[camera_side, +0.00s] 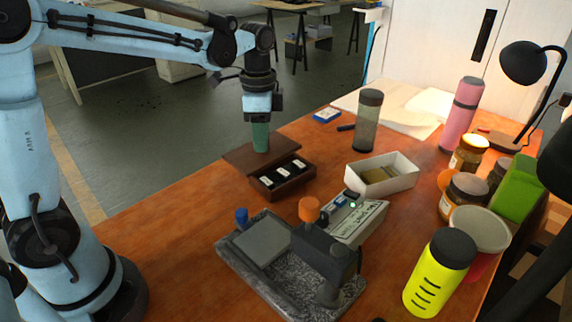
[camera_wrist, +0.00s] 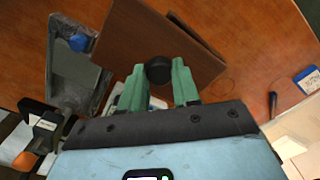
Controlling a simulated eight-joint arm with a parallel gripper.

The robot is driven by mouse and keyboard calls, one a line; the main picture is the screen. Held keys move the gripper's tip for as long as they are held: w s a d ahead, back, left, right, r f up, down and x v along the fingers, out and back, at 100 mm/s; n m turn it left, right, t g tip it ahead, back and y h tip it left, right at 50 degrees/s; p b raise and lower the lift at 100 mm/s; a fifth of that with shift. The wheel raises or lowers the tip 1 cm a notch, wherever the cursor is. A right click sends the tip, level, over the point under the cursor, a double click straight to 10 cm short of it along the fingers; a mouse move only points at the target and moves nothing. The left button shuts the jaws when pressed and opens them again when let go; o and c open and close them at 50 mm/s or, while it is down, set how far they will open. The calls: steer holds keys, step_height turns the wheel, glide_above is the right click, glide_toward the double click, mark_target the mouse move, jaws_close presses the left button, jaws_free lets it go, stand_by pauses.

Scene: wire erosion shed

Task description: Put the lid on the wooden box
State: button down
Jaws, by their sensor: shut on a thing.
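The wooden box (camera_side: 283,184) is dark brown and open on the table, with several small white-marked pieces inside. The lid (camera_side: 240,158) is a flat brown board just behind and left of the box, its near edge close to the box's far rim. I cannot tell whether they touch. My gripper (camera_side: 260,146) points down with green fingers shut on the lid's knob, which they hide in the side view. In the wrist view my gripper (camera_wrist: 158,85) holds the dark round knob of the lid (camera_wrist: 140,45). The lid hides most of the box there.
A microscope-like device (camera_side: 330,255) stands in front of the box. A white tray (camera_side: 400,180) and a grey-green bottle (camera_side: 367,125) are to the right. Jars, a pink bottle (camera_side: 462,115) and a yellow bottle (camera_side: 440,275) stand farther right. The table's left edge runs near the lid.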

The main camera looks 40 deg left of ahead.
mark_target(283, 139)
steer(key=w, duration=0.5)
steer(key=shift+d+f, duration=0.1)
steer(key=shift+f, duration=0.2)
steer(key=shift+w+f+m, duration=0.25)
steer(key=shift+w+m, duration=0.05)
steer(key=shift+w, duration=0.25)
steer(key=shift+f, duration=3.05)
steer(key=shift+f, duration=0.2)
steer(key=shift+c, duration=1.3)
jaws_free()
steer(key=shift+r, duration=3.55)
